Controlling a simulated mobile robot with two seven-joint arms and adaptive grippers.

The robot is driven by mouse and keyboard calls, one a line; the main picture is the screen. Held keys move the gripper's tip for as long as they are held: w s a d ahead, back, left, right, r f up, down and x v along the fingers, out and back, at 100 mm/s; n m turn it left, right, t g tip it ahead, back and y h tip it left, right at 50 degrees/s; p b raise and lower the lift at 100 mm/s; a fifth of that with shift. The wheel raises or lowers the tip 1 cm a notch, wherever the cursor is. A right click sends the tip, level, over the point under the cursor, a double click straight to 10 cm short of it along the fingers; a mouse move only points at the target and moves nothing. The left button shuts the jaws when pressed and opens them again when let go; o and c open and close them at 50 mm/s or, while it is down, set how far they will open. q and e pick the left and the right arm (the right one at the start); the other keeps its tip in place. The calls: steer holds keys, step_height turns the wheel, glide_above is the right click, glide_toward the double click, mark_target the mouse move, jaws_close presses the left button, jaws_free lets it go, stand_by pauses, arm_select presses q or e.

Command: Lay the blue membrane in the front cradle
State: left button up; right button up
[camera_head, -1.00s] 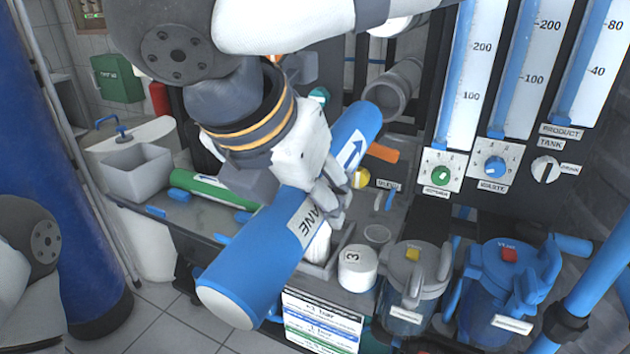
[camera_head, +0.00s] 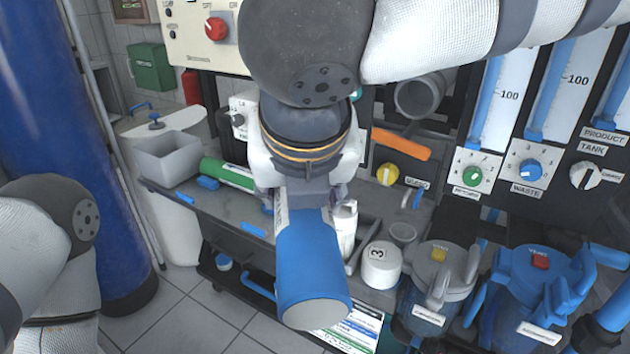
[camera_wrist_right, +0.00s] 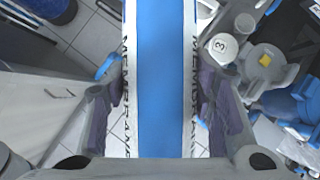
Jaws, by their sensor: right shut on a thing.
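The blue membrane (camera_head: 308,262) is a thick blue cylinder with a white lettered band. My right gripper (camera_head: 306,196) is shut around it and holds it above the front of the bench, one round end toward the camera. In the right wrist view the membrane (camera_wrist_right: 164,90) runs between the two fingers, with a white band along each side. A green membrane (camera_head: 228,174) lies on the bench to the left. Small blue pieces (camera_head: 253,229) sit along the bench's front edge; I cannot tell which belong to the front cradle. My left gripper is out of view.
A white jar marked 3 (camera_head: 380,266) and a grey-lidded canister (camera_head: 440,270) stand right of the membrane, with a blue-lidded canister (camera_head: 530,285) beyond. An open grey pipe end (camera_head: 420,95) and an orange handle (camera_head: 401,144) are behind. A grey bin (camera_head: 168,158) stands left.

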steer(key=a+n+y, duration=0.1)
steer(key=n, duration=0.1)
steer(key=w+a+f+n+y, duration=0.1)
steer(key=n, duration=0.1)
steer(key=w+n+g+y, duration=0.1)
steer(key=n, duration=0.1)
steer(key=shift+a+f+y, duration=0.15)
steer(key=shift+a+y, duration=0.15)
steer(key=shift+a, duration=0.1)
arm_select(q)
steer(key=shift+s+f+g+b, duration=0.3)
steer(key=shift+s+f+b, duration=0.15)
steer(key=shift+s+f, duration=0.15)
arm_select(e)
steer(key=a+n+g+y, duration=0.1)
steer(key=n, duration=0.1)
steer(key=w+a+n, duration=0.1)
steer(key=n, duration=0.1)
steer(key=shift+w+f+n+g+y, duration=0.2)
steer(key=shift+f+n+g+y, duration=0.1)
steer(key=shift+f+g+y, duration=0.1)
